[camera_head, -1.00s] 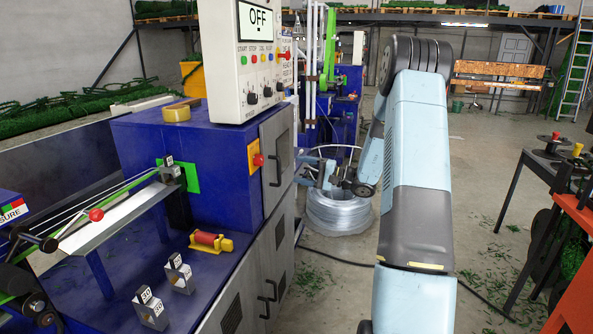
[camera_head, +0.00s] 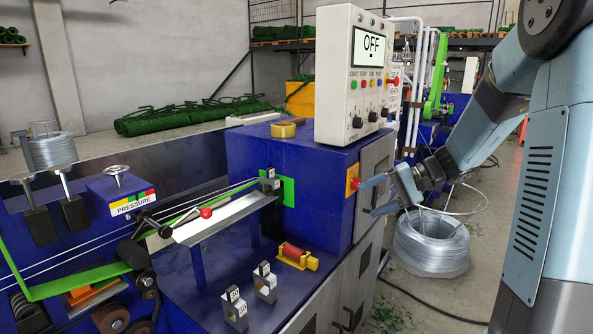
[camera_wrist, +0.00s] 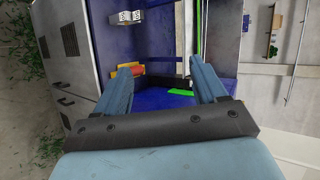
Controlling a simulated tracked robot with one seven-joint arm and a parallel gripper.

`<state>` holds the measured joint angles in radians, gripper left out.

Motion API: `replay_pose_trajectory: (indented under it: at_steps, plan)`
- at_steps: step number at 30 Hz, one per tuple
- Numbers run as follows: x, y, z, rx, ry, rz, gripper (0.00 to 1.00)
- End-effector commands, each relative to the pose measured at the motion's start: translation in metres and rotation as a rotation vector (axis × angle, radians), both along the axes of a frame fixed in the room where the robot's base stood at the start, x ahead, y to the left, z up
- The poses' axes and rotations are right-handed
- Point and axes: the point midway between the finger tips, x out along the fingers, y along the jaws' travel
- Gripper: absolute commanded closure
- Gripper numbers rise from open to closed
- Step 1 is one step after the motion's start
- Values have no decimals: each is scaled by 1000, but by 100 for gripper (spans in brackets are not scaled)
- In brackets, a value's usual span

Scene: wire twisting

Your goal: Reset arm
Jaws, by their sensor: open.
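My arm reaches down from the upper right in the head view. My gripper (camera_head: 363,197) is open and empty, with its two light-blue fingers pointing left beside the cabinet of the blue machine (camera_head: 262,150). One finger overlaps the red emergency-stop button on its orange plate (camera_head: 351,180); whether they touch I cannot tell. In the wrist view my gripper (camera_wrist: 156,72) shows both fingers apart, with the blue machine beyond. The control box (camera_head: 338,97) reads OFF.
A coil of silvery wire (camera_head: 430,248) stands on the floor below my gripper. A red and yellow part (camera_head: 298,257) and numbered blocks (camera_head: 235,308) sit on the machine's blue bed. A pressure unit (camera_head: 120,198) is at left. Some floor right of the cabinet is clear.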

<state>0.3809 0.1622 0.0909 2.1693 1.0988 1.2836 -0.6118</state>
Motion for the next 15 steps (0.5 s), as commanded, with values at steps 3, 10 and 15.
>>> replay_pose_trajectory:
  at_steps: [3, 10, 15]
  plan:
    - [-30, 11, 11, -110, 0, 42, 29]
    - [-85, 19, 23, -324, -12, 95, 29]
    - [-122, 18, 32, -479, -43, 114, 29]
